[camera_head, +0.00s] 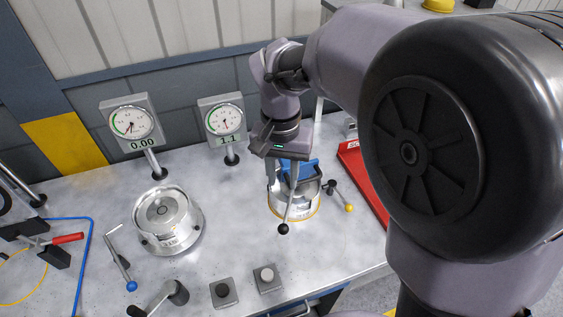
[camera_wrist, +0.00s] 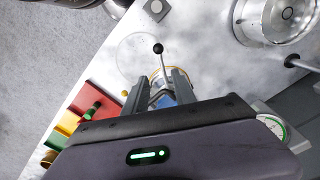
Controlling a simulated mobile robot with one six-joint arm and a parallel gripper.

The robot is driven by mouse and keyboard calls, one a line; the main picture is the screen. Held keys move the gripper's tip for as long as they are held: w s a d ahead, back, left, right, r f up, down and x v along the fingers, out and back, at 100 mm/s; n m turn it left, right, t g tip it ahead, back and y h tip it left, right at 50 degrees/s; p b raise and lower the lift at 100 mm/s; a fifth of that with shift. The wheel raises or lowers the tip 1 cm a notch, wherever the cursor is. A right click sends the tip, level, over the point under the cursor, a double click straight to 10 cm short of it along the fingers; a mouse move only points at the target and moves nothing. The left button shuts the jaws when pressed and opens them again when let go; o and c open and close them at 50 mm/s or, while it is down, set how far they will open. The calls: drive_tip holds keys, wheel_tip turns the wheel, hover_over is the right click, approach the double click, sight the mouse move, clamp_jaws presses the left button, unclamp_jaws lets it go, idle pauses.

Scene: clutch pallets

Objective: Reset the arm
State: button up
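My gripper (camera_head: 282,182) points down over the right-hand round metal fixture (camera_head: 306,209), which has a yellow-orange ring at its base. Its two fingers (camera_wrist: 159,88) stand apart in the wrist view. A blue part (camera_head: 303,170) shows beside the fingers and also between them in the wrist view (camera_wrist: 164,101). A lever with a black ball (camera_head: 284,229) slants out from the fixture in front of the gripper. The ball also shows in the wrist view (camera_wrist: 158,48). Whether the fingers touch anything is hard to tell.
A second round metal fixture (camera_head: 166,218) stands to the left. Behind are two dial gauges, reading 0.00 (camera_head: 132,122) and 1.1 (camera_head: 225,120). A yellow-ball lever (camera_head: 349,207) and a red tray (camera_head: 359,180) lie right. Two button boxes (camera_head: 223,292) sit at the front edge.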

drive_tip(key=s+d+f+t+y+b, duration=0.1)
drive_tip(key=s+d+f+t+b, duration=0.2)
drive_tip(key=s+b, duration=0.3)
drive_tip(key=s+d+f+t+y+b, duration=0.1)
drive_tip(key=s+d+f+t+b, duration=0.1)
drive_tip(key=s+b, duration=0.5)
drive_tip(key=s+t, duration=0.1)
drive_tip(key=s, duration=0.2)
drive_tip(key=shift+d+f+m, duration=0.4)
idle(0.7)
